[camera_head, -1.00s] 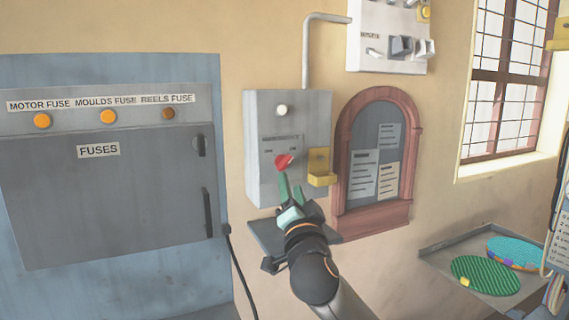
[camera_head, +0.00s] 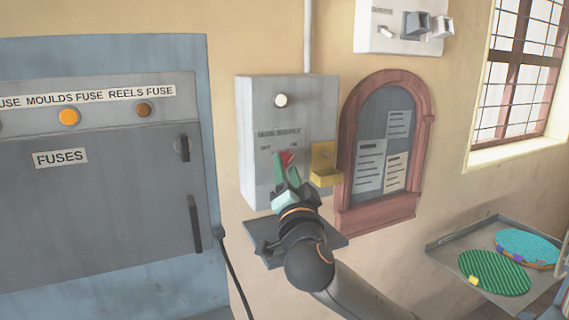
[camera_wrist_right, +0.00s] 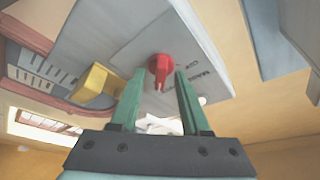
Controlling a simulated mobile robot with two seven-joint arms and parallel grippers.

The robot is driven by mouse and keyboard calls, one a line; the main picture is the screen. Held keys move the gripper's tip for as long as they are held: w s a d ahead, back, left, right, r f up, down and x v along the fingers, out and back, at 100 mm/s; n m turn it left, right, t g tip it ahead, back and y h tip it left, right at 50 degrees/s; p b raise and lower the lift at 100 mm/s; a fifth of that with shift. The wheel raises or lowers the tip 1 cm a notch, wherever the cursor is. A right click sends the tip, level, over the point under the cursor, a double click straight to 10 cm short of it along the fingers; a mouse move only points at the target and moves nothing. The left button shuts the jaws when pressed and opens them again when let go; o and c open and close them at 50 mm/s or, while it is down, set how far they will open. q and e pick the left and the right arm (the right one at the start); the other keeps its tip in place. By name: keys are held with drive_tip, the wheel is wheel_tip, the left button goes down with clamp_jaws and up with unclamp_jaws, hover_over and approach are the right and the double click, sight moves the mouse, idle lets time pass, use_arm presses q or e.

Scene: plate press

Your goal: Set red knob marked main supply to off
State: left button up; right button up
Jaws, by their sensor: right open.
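The red knob (camera_head: 288,158) sits on the grey main supply box (camera_head: 315,105) on the wall, and part of it is hidden behind my fingers in the head view. My right gripper (camera_head: 286,170) is open in front of the box, its green fingers pointing up at the knob. In the right wrist view the red knob (camera_wrist_right: 160,66) shows between the open fingertips (camera_wrist_right: 159,76), one on each side. I see a gap beside the knob there; whether a finger touches it I cannot tell. My left gripper is not in view.
A yellow bracket (camera_head: 324,165) juts out just right of the knob. A white lamp (camera_head: 281,100) is above it. A small grey shelf (camera_head: 328,241) sits below the box. The fuse cabinet (camera_head: 100,220) is at left, a red-framed notice board (camera_head: 346,150) at right.

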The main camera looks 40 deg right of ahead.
drive_tip(key=shift+c, duration=0.3)
clamp_jaws()
idle(0.5)
